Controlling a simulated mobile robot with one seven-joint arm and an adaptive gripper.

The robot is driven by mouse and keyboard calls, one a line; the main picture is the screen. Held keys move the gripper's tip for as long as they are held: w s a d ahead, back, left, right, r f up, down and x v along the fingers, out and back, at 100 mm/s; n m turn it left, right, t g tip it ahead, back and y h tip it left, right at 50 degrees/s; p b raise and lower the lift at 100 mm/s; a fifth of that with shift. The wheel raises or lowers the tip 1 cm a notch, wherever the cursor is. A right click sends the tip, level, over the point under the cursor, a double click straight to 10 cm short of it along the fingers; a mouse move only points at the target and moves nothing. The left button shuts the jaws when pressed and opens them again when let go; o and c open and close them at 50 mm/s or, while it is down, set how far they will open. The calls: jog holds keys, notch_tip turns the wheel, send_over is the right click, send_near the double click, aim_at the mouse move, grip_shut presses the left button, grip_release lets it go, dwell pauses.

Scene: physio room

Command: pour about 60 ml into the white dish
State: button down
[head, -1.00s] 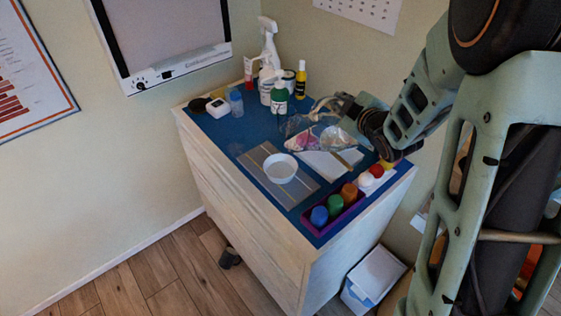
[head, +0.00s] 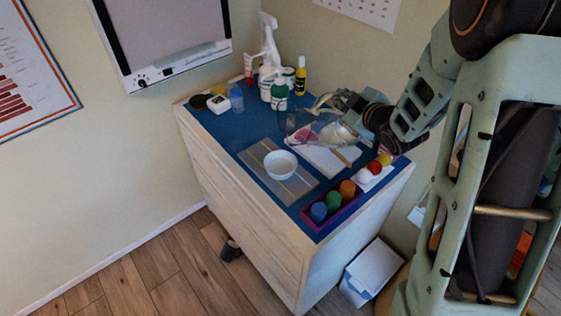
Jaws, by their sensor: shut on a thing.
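The white dish (head: 280,166) stands upright on a grey striped mat on the blue cabinet top. I cannot make out any contents in it. My gripper (head: 322,106) is behind and to the right of the dish, above the cabinet top. It is shut on a clear see-through vessel (head: 304,124), which is apart from the dish in the picture. Pink and whitish patches show in or through the vessel. Its exact shape, tilt and liquid level are hard to tell.
A purple tray (head: 348,209) with several coloured-capped pots stands at the front right edge. A spray bottle (head: 269,45), green-labelled bottle (head: 280,95) and yellow bottle (head: 300,76) stand at the back. A small clear bottle (head: 236,98) stands back left. The cabinet top's left side is mostly clear.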

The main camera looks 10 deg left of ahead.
jog(key=shift+w+r+p, duration=0.15)
jog(key=shift+r+p, duration=0.2)
